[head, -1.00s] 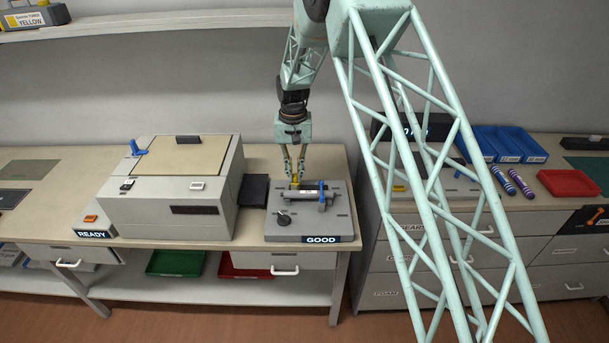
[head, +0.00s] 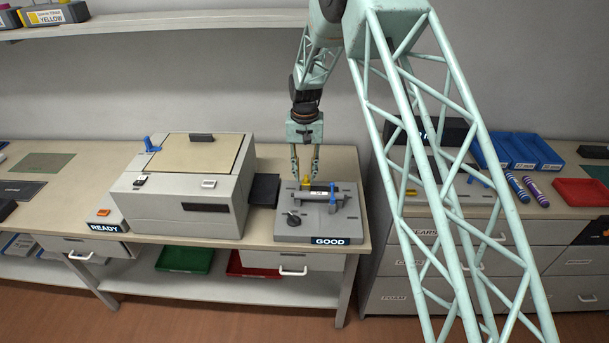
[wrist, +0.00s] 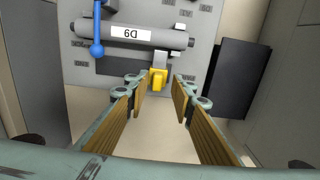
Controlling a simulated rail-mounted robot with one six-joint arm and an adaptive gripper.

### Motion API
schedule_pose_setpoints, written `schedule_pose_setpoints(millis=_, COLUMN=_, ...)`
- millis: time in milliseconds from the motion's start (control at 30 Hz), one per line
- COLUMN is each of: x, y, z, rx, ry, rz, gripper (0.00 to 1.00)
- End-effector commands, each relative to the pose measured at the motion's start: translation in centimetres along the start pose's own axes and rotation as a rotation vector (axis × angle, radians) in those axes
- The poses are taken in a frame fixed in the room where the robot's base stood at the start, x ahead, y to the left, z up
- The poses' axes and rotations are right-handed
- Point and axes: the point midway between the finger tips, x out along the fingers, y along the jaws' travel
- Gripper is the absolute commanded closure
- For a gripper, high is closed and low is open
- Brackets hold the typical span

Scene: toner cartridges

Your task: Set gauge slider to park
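The gauge (head: 345,222) is a grey plate on the bench with a display reading GOOD. Its small yellow slider (head: 306,183) stands at the back edge of the plate, and it also shows in the wrist view (wrist: 157,79). My gripper (head: 305,176) is open and empty, pointing down above the slider. In the wrist view its fingers (wrist: 160,98) stand to either side of the slider's line, apart from it.
A black knob (head: 293,219) is at the gauge's front left. A grey machine (head: 190,185) with a READY display stands left of it, with a black pad (head: 264,190) between. Blue bins (head: 530,150) and a red tray (head: 580,191) are on the right bench.

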Motion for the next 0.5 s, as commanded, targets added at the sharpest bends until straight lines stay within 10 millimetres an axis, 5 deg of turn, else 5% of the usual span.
schedule_pose_setpoints(millis=500, x=-6.0, y=-0.1, z=-0.1, rx=0.000, ry=0.003, rz=-0.001, gripper=0.77)
